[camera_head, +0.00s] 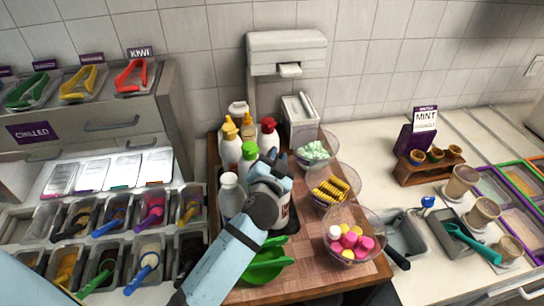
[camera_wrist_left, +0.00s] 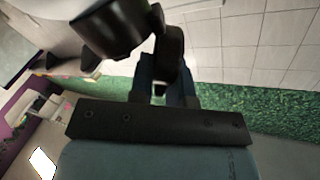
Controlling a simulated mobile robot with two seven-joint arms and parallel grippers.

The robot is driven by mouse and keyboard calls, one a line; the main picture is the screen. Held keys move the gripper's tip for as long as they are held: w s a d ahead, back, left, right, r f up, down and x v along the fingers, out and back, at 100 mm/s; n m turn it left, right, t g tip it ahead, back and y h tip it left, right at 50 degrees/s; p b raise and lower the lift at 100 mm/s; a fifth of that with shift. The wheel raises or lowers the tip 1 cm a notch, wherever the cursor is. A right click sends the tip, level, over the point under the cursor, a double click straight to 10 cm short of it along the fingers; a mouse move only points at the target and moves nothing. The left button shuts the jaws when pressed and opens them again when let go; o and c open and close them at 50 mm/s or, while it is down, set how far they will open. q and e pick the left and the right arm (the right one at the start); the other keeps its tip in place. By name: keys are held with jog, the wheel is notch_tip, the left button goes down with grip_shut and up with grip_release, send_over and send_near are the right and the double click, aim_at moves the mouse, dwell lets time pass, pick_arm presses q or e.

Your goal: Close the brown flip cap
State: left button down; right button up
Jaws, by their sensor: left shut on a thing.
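My left gripper (camera_head: 280,170) is over the group of bottles on the wooden board. It covers most of a bottle (camera_head: 284,214) with a white body and label; that bottle's top is hidden in this view. In the left wrist view, a dark cap base (camera_wrist_left: 108,30) and a thin dark round lid (camera_wrist_left: 169,55) show close up, the lid standing at an angle to the base. The lid is at the fingertips of my left gripper (camera_wrist_left: 163,75), which looks shut on it. The brown colour is hard to make out in the shade. My right gripper is out of view.
Bottles with yellow (camera_head: 229,130), red (camera_head: 268,125) and green (camera_head: 249,151) caps stand close around the gripper. Clear bowls with pink and yellow balls (camera_head: 349,240) and yellow pieces (camera_head: 331,189) are to the right. Green scoops (camera_head: 266,262) lie in front.

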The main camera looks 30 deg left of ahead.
pick_arm(q)
jog(key=shift+w+d+f+m, duration=0.15)
jog(key=shift+d+m, duration=0.1)
jog(key=shift+m, duration=0.45)
jog(key=shift+d+f+m, duration=0.15)
jog(key=shift+d+m, duration=0.1)
jog(key=shift+m, duration=0.45)
jog(key=c, duration=1.1)
grip_release()
